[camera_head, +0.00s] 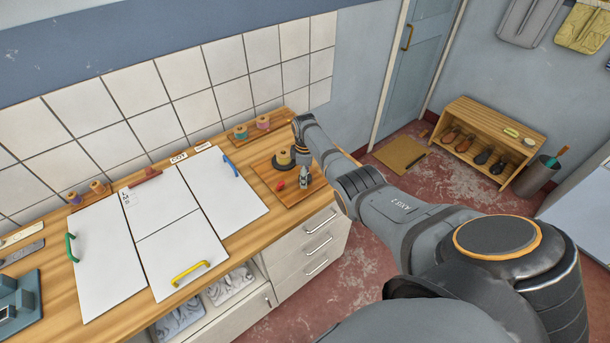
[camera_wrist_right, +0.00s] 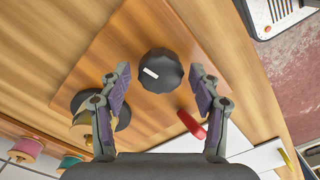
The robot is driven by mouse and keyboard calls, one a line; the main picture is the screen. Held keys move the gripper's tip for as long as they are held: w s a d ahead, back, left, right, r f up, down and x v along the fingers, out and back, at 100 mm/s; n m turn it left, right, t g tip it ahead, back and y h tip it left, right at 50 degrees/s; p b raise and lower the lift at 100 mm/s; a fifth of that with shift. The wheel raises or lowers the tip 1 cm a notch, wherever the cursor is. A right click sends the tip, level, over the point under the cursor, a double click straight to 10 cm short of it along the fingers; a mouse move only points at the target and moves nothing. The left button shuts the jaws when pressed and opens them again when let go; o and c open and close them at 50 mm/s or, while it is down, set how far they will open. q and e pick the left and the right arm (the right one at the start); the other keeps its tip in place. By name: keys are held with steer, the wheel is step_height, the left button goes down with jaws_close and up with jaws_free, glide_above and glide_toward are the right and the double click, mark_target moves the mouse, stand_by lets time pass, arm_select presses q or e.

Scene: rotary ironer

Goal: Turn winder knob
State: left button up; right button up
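The winder knob (camera_wrist_right: 160,70) is round and black with a short white mark on its top. It sits over a wooden board (camera_wrist_right: 108,50). My right gripper (camera_wrist_right: 161,78) is open above the board, with one finger on each side of the knob and a gap on both sides. In the head view my right gripper (camera_head: 304,180) points down over the board (camera_head: 265,172), and the knob is hidden there. A red piece (camera_wrist_right: 192,125) lies by the right finger; it also shows in the head view (camera_head: 281,185). My left gripper is not in view.
More spools (camera_head: 263,122) stand on a rack by the wall. White panels with a blue handle (camera_head: 231,166) cover the counter to the left.

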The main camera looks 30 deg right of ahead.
step_height(320, 180, up, 12)
stand_by(0.6)
stand_by(0.4)
